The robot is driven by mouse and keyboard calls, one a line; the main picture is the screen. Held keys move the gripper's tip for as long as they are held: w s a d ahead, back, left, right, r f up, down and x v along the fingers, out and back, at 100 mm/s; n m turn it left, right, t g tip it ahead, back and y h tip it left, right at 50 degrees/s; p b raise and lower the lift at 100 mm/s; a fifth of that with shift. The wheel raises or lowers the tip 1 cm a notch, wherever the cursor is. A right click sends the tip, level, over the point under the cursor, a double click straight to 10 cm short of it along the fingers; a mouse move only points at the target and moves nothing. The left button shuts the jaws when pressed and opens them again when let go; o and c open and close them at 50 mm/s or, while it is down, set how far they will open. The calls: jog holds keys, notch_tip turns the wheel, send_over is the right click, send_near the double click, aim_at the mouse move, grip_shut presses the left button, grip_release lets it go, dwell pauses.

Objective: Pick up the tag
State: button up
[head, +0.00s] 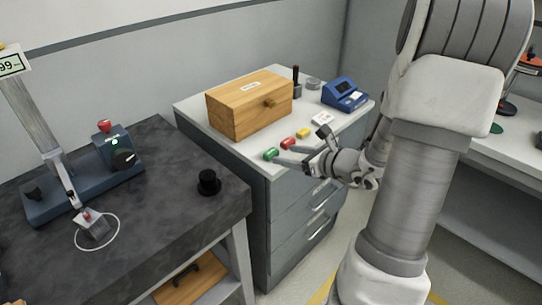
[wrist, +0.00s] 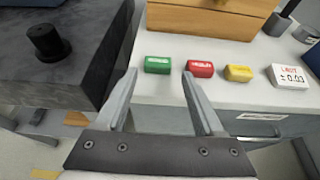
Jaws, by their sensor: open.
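A row of small labelled pieces lies along the front edge of the white cabinet top: a green tag (wrist: 158,64), a red tag (wrist: 199,68), a yellow tag (wrist: 238,73) and a white card (wrist: 291,77) with red and black print. In the head view the green tag (head: 270,154) is the nearest of the row. I cannot tell which piece is the task's tag. My gripper (wrist: 160,75) is open and empty, its fingers pointing toward the green and red tags. It also shows in the head view (head: 283,156), at the cabinet's front edge.
A wooden box (head: 248,105) stands behind the tags, with a blue device (head: 344,94) at the right. A dark bench (head: 150,205) to the left carries a black knob-like piece (head: 208,182) and a lever press. Cabinet drawers lie below the edge.

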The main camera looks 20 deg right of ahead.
aim_at(273, 153)
jog(key=b+x, duration=0.1)
jog(key=x, duration=0.4)
jog(key=shift+s+a, duration=0.1)
jog(key=c, duration=1.1)
